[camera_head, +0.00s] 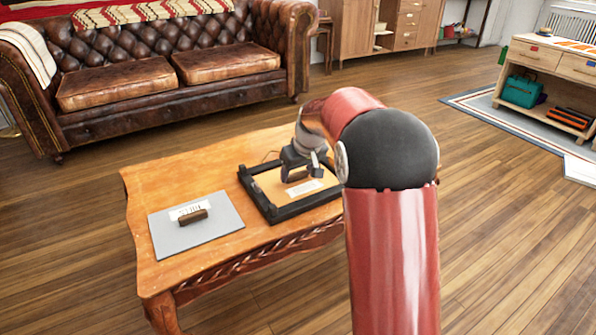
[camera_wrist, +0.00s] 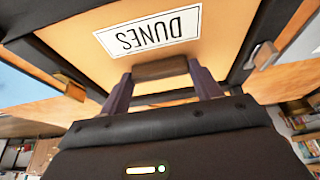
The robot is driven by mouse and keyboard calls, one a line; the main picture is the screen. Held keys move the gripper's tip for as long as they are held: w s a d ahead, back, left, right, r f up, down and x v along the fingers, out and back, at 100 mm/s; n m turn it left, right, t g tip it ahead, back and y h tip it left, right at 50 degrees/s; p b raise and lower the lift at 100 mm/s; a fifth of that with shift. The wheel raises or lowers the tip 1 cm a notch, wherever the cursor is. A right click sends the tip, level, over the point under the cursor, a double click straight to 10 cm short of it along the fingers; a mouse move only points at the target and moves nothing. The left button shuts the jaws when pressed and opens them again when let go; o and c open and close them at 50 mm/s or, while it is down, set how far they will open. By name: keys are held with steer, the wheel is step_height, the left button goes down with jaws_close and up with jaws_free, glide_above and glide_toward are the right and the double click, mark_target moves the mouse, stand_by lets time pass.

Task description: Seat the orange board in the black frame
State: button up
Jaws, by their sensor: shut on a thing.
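The orange board (camera_head: 270,183) lies within the outline of the black frame (camera_head: 306,208) on the wooden table. My gripper (camera_head: 296,176) is over the board and shut on its dark handle. In the wrist view the handle (camera_wrist: 160,70) sits between my two fingers, near a white label reading DUNES, upside down, on the orange board (camera_wrist: 222,48). Dark sides of the frame (camera_wrist: 248,30) show beside the board. I cannot tell whether the board rests flat in the frame or is slightly above it. My arm hides the frame's right part in the head view.
A grey board (camera_head: 215,235) with a brown handle and white label lies on the table's left (camera_head: 160,180). Metal clips (camera_wrist: 262,55) show by the frame in the wrist view. A leather sofa (camera_head: 150,85) stands behind.

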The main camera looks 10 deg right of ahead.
steer(key=shift+f, duration=0.1)
steer(key=o, duration=1.1)
steer(key=shift+c, duration=0.2)
steer(key=shift+r, duration=0.3)
steer(key=p+v, duration=0.2)
steer(key=v, duration=1)
steer(key=s+a+r+m, duration=0.1)
steer(key=s+r+m, duration=0.15)
steer(key=s, duration=1.45)
steer(key=s+f, duration=0.2)
steer(key=s, duration=0.6)
steer(key=s+f+m+t+h, duration=0.1)
steer(key=s+f, duration=0.2)
steer(key=s, duration=0.5)
steer(key=shift+a+f, duration=0.2)
steer(key=shift+a, duration=0.1)
